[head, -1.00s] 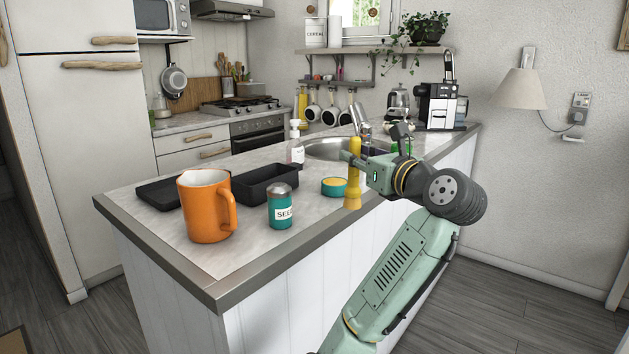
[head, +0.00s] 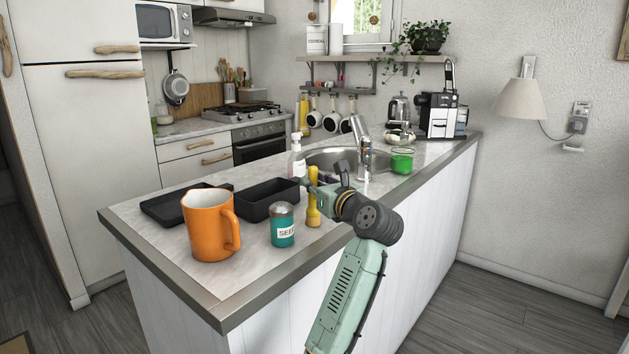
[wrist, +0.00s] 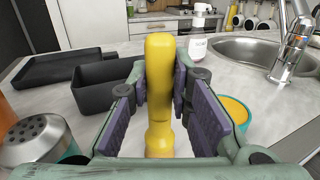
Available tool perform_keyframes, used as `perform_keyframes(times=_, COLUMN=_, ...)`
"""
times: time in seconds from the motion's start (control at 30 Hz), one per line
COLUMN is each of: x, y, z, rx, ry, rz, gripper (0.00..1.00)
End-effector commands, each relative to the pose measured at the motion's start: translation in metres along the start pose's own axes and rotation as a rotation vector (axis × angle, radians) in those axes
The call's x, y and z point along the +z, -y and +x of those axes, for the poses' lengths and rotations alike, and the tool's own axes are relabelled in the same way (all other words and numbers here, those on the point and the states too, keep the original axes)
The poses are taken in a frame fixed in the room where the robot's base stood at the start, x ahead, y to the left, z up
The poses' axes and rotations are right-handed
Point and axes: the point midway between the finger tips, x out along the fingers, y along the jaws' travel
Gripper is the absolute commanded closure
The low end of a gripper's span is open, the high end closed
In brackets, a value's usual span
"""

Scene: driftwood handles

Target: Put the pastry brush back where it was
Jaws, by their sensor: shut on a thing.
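The pastry brush (head: 313,211), a yellow upright thing with a wider lower end, is in my gripper (head: 316,187). In the wrist view the brush (wrist: 159,75) stands between the two purple-padded fingers, which are shut on it. It is over the counter's front part, just right of the teal seed shaker (head: 283,226). I cannot tell whether its lower end touches the counter. A teal bowl with yellow contents (wrist: 234,110) is right of my gripper in the wrist view; my gripper hides it in the head view.
An orange mug (head: 208,227) stands left of the shaker. A black bin (head: 268,203) and a flat black tray (head: 165,210) lie behind. A soap bottle (head: 297,160), the sink (head: 330,158) and a green glass (head: 402,161) are farther back. The counter's front edge is close.

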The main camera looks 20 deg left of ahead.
Motion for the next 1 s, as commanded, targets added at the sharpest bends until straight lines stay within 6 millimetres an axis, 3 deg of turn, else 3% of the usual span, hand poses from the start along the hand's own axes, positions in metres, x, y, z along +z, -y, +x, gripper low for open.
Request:
perform_keyframes(times=0.27, x=-0.0018, y=0.0001, z=-0.0003, rx=0.0, ry=0.001, rz=0.0, gripper=1.0)
perform_keyframes(times=0.3, x=-0.0027, y=0.0001, z=-0.0002, rx=0.0, ry=0.001, rz=0.0, gripper=0.8)
perform_keyframes(times=0.6, x=-0.002, y=0.0003, z=-0.0003, rx=-0.001, ry=0.001, rz=0.0, gripper=0.61)
perform_keyframes(times=1.0, x=0.0002, y=0.0013, z=-0.0056, rx=-0.003, ry=0.003, rz=-0.001, gripper=0.61)
